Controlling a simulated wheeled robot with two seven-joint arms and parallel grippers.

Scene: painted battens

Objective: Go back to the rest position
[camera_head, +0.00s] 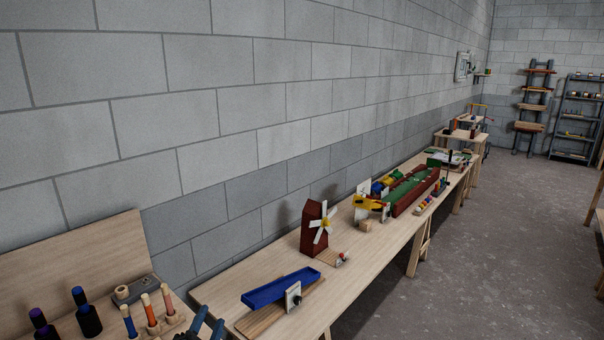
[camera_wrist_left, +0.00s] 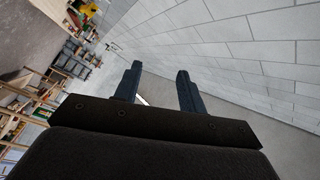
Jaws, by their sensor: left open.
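My right gripper is in neither view.
Dark bottles (camera_head: 87,316) stand at the lower left beside a grey box (camera_head: 135,291). A long wooden bench (camera_head: 215,287) along the block wall carries a blue tray (camera_head: 280,288), a red windmill (camera_head: 314,229) and a green-topped toy (camera_head: 410,191). The floor (camera_head: 480,260) at the right is clear.

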